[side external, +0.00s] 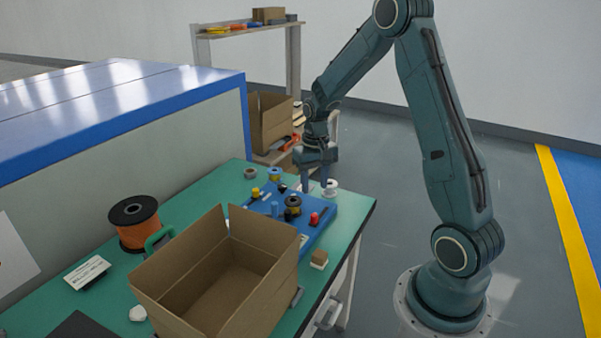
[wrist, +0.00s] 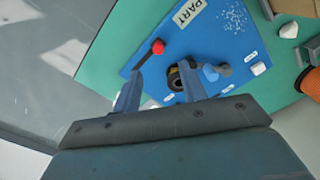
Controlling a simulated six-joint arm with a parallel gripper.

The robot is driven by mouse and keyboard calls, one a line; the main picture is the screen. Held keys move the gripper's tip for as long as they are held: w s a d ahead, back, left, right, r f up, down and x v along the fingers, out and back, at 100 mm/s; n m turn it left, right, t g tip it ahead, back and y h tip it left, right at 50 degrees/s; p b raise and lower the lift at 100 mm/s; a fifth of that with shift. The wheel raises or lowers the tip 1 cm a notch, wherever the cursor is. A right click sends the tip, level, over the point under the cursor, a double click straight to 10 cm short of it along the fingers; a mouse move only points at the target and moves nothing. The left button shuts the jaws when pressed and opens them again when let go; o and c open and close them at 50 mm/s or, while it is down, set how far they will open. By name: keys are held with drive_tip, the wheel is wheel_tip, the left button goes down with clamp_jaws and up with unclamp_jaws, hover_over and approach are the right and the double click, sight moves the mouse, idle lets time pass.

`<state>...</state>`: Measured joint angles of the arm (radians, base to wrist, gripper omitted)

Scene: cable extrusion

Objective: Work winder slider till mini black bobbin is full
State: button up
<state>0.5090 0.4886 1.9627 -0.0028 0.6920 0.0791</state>
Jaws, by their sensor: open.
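The blue winder board (side external: 318,232) lies on the green bench and carries a small black bobbin (side external: 293,201) with a brassy middle. A red knob (side external: 314,218) stands on the board; in the wrist view it tops a dark lever (wrist: 157,47). I cannot tell for certain which part is the slider. My gripper (side external: 315,186) points down over the board's far right edge, open. In the wrist view my gripper (wrist: 160,88) has its two fingers apart, with a black bobbin (wrist: 175,78) showing beside the right finger. Nothing is seen held. How full the bobbin is cannot be told.
An open cardboard box (side external: 270,248) stands in front of the board. An orange cable spool (side external: 137,222) is at the left.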

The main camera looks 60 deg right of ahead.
sight(314, 214)
drive_tip(key=shift+r, duration=1.15)
drive_tip(key=shift+m, duration=0.3)
drive_tip(key=m, duration=0.8)
drive_tip(key=shift+w+d+r, duration=0.1)
drive_tip(key=shift+d+r, duration=0.1)
drive_tip(key=shift+d, duration=0.15)
drive_tip(key=shift+f, duration=0.15)
wheel_tip(314, 214, down, 14)
drive_tip(key=shift+r, duration=0.25)
drive_tip(key=shift+c, duration=0.4)
